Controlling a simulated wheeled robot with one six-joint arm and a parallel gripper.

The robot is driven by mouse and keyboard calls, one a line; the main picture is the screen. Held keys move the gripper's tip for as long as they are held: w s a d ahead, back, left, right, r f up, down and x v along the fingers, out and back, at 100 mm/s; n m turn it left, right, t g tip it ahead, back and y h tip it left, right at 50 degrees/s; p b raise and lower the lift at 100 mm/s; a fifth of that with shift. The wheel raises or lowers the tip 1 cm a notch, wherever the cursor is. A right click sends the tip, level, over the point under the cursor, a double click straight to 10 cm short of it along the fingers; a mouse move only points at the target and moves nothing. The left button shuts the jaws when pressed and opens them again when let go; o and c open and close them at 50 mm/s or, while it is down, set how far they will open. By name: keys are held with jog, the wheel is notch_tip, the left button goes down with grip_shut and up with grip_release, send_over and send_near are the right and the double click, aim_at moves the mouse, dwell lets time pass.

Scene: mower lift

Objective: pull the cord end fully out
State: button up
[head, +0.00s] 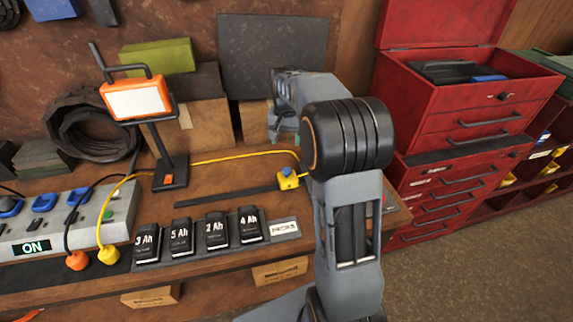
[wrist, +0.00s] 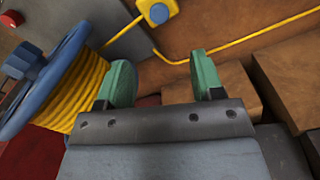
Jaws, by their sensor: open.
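A yellow cord (head: 225,159) runs along the back of the bench to a small yellow box (head: 287,180) with a blue button. At its left the cord bends down to a yellow plug (head: 108,256) at the front of the power strip. In the wrist view the yellow cord (wrist: 240,40) leads to the yellow box (wrist: 156,12), and yellow cord is wound on a blue reel (wrist: 52,82) at the left. My gripper (wrist: 160,78) is open, with nothing seen between its green fingers. The reel does not show in the head view.
The power strip (head: 58,240) reads "ON" and has an orange plug (head: 76,261) with a black cord. Several black batteries (head: 181,236) line the bench front. A lamp (head: 168,165) stands at the back. A red tool chest (head: 440,130) stands right of my arm.

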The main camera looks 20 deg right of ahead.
aim_at(287, 170)
jog(key=f, duration=0.4)
jog(key=f+p, duration=0.1)
jog(key=f, duration=0.9)
jog(key=shift+w+d+p, duration=0.3)
jog(key=shift+p, duration=0.05)
jog(key=shift+c, duration=0.3)
grip_shut()
